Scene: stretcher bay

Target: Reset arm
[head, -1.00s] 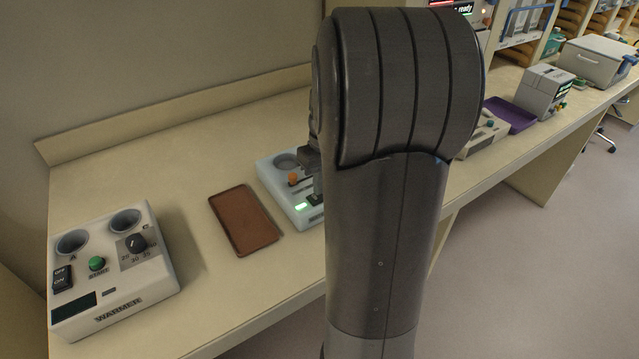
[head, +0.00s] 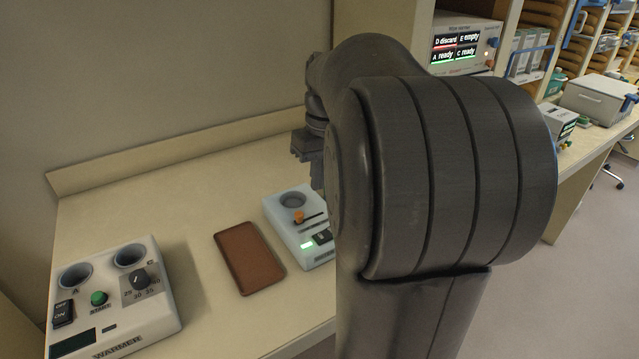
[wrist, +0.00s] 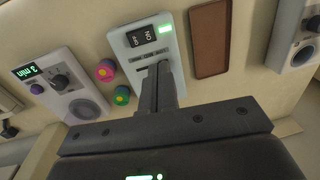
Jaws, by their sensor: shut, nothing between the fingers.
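My gripper (wrist: 164,68) shows in the wrist view with its two dark fingers together and nothing between them. The fingertips overlap the lower part of the pale switch box (wrist: 157,22) in that view. In the head view, my arm covers most of the gripper, and its visible part is above and behind that box (head: 281,214).
A brown tray (head: 248,258) lies left of the box, and a white warmer (head: 116,292) stands further left. A wall rises behind the counter.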

